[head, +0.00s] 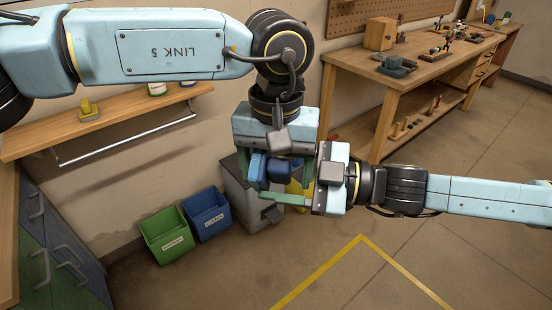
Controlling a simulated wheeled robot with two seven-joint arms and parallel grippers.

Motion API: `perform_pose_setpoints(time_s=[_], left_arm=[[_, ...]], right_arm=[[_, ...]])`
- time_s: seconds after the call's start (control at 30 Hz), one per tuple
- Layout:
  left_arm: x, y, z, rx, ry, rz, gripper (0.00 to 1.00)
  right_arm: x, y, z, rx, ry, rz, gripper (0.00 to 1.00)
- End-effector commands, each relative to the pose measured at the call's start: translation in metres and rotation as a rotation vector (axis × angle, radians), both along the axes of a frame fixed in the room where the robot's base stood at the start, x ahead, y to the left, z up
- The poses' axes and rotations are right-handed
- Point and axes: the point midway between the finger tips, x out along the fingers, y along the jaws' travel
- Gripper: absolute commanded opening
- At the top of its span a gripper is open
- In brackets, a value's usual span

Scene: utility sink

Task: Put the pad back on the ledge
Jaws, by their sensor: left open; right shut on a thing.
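The ledge (130,112) is a wooden shelf on the left wall with a metal rail under it. My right gripper (300,190) comes in from the right and is shut on the pad. A thin green strip (284,198), which looks like the pad, sticks out leftward from its jaws. A blue textured piece (258,164) shows just above it; I cannot tell whether the two are joined. My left gripper (274,158) points down over this spot, open, its fingers around the blue piece. The grippers overlap in view, so contact is hidden.
A yellow item (88,109) and small jars (156,89) stand on the ledge. Green (166,235) and blue (207,213) bins and a grey bin (243,200) stand on the floor below. A workbench (408,75) is at the back right. The ledge's left part looks bare.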

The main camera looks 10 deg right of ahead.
Motion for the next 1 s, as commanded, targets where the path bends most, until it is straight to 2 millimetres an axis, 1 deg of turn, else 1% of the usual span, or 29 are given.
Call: perform_pose_setpoints(time_s=[0.13, 0.5, 0.53, 0.57, 0.7, 0.73, 1.0], left_arm=[[-0.0001, -0.0001, 0.0000, 0.000, 0.000, 0.000, 0.76], [-0.0010, -0.0013, 0.0004, -0.003, 0.001, -0.002, 0.28], [-0.0012, -0.0016, 0.0004, -0.003, 0.001, -0.003, 0.27], [-0.0013, -0.0018, 0.0007, -0.004, 0.001, -0.003, 0.27], [-0.0010, -0.0012, 0.0007, -0.003, 0.001, -0.002, 0.27], [-0.0008, -0.0011, 0.0007, -0.003, 0.001, -0.002, 0.27], [-0.0001, -0.0004, 0.0005, -0.001, 0.000, 0.000, 0.27]], right_arm=[[0.0000, 0.0000, 0.0002, 0.000, 0.000, 0.000, 0.38], [-0.0002, 0.0005, 0.0004, 0.001, 0.000, 0.001, 0.38], [-0.0002, 0.0006, 0.0003, 0.000, 0.000, 0.001, 0.38], [-0.0003, 0.0007, 0.0004, 0.001, 0.000, 0.002, 0.63], [-0.0003, 0.0005, 0.0003, 0.000, 0.000, 0.001, 0.82], [-0.0001, 0.0005, 0.0003, 0.000, 0.000, 0.001, 0.85], [-0.0001, -0.0006, 0.0001, 0.000, 0.000, 0.000, 0.85]])
